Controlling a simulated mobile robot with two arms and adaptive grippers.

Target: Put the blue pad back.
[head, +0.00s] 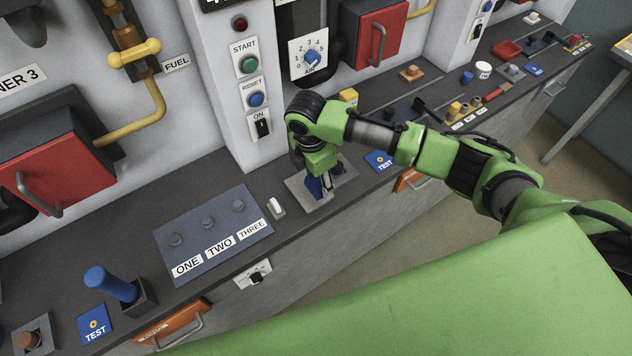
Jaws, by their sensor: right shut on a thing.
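My right gripper (325,186) points down over a grey metal plate (305,200) on the counter. It is shut on a small blue pad (313,187), which shows as an upright blue piece between the fingers, low over the plate. The gripper and wrist hide part of the pad, and I cannot tell whether it touches the plate. My left gripper is out of view.
A panel marked ONE, TWO, THREE (213,228) and a small white switch (276,207) lie left of the plate. Blue TEST tags (95,326) lie on the counter, one just right of the gripper (380,160). The wall column carries buttons.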

